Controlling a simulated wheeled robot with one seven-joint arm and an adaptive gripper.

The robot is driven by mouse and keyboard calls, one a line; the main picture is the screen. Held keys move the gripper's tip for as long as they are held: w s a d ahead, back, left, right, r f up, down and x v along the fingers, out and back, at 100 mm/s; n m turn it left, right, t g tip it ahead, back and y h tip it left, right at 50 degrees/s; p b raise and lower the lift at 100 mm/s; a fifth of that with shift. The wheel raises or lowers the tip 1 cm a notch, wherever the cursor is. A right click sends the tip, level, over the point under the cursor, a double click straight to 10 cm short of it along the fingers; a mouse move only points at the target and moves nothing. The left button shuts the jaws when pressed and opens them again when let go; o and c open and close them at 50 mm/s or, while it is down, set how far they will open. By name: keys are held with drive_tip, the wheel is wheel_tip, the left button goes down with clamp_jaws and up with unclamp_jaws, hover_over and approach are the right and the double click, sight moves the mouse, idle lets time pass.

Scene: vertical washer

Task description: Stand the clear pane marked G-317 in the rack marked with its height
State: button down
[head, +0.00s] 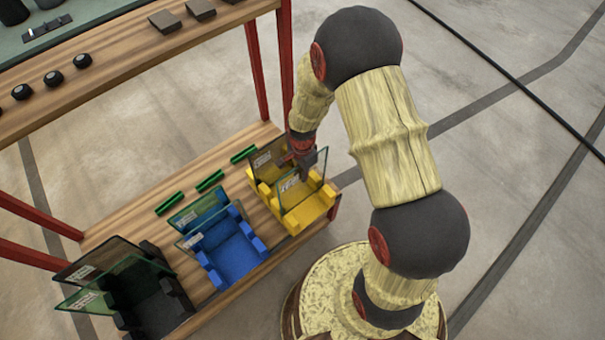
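In the head view three racks stand in a row on the low wooden shelf: a yellow rack (314,209), a blue rack (237,256) and a black rack (157,313). Each holds upright see-through panes. In the yellow rack are a darker pane (262,163) at the back and a clear pane (291,192) with a white label in front. The label print is too small to read, so I cannot tell which pane is G-317. My gripper (303,160) is at the top edge of the clear pane. Its fingertips are small and partly hidden, so its grip is unclear.
Green bars (209,180) lie on the shelf behind the racks. Panes also stand in the blue rack (197,209) and black rack (88,299). A higher wooden bench (120,64) with black knobs and red legs overhangs at upper left. Open floor lies to the right.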

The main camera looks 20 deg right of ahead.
drive_tip(key=shift+w+f+b, duration=0.1)
drive_tip(key=shift+f+b, duration=1.35)
drive_tip(key=shift+f, duration=1)
drive_tip(key=shift+f+b, duration=0.35)
drive_tip(key=shift+f, duration=0.25)
drive_tip(key=c, duration=2)
unclamp_jaws()
drive_tip(key=shift+o, duration=0.2)
wheel_tip(320, 180, up, 12)
drive_tip(key=shift+r, duration=0.1)
drive_tip(key=shift+r+p, duration=3.85)
drive_tip(key=shift+r, duration=1.05)
